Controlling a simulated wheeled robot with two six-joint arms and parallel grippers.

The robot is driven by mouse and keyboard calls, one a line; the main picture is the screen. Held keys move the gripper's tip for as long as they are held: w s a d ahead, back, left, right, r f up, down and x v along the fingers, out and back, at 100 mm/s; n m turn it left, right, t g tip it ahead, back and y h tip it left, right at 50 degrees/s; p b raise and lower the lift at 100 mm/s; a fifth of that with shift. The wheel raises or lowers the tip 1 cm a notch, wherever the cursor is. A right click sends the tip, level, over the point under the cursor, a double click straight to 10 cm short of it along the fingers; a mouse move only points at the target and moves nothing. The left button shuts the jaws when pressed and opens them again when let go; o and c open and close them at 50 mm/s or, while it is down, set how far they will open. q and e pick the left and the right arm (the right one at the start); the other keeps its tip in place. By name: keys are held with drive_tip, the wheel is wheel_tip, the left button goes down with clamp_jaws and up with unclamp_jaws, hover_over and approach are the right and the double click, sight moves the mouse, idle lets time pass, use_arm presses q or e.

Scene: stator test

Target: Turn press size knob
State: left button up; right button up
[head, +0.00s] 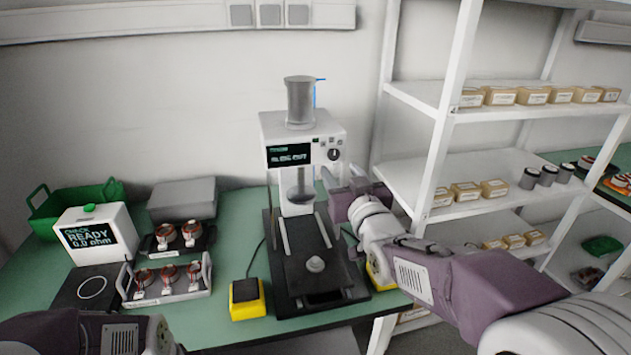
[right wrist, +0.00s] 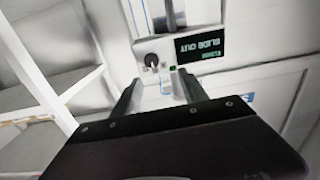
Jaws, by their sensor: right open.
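The press (head: 287,190) is a white machine with a grey cylinder on top and a dark display reading "SLIDE OUT". Its size knob (head: 334,154) is a small round black dial on the front panel, right of the display. In the right wrist view the knob (right wrist: 152,60) shows upside down with the panel, just beyond the fingertips. My right gripper (head: 341,174) is in front of the press, just below the knob. Its two fingers (right wrist: 158,88) are apart with nothing between them, and do not appear to touch the knob. Part of my left arm shows at bottom left; its gripper is out of sight.
A white shelf rack (head: 440,140) with small boxes stands close at the right. A yellow-and-black pedal (head: 247,298) lies left of the press base. A tester reading "READY" (head: 97,236) and racks of copper-wound stators (head: 167,280) stand at the left of the green bench.

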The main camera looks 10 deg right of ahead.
sight(334, 154)
drive_tip(key=w, duration=0.2)
drive_tip(key=w+d+p, duration=0.1)
drive_tip(key=w, duration=0.2)
drive_tip(key=shift+f, duration=0.2)
drive_tip(key=w, duration=0.3)
drive_tip(key=w+p, duration=0.1)
drive_tip(key=shift+w+d+f, duration=0.1)
drive_tip(key=shift+w+d, duration=0.15)
use_arm(q)
drive_tip(key=shift+w+d+r, duration=0.2)
drive_tip(key=shift+d+r, duration=0.3)
drive_tip(key=shift+r, duration=0.35)
use_arm(e)
drive_tip(key=shift+a, duration=0.15)
clamp_jaws()
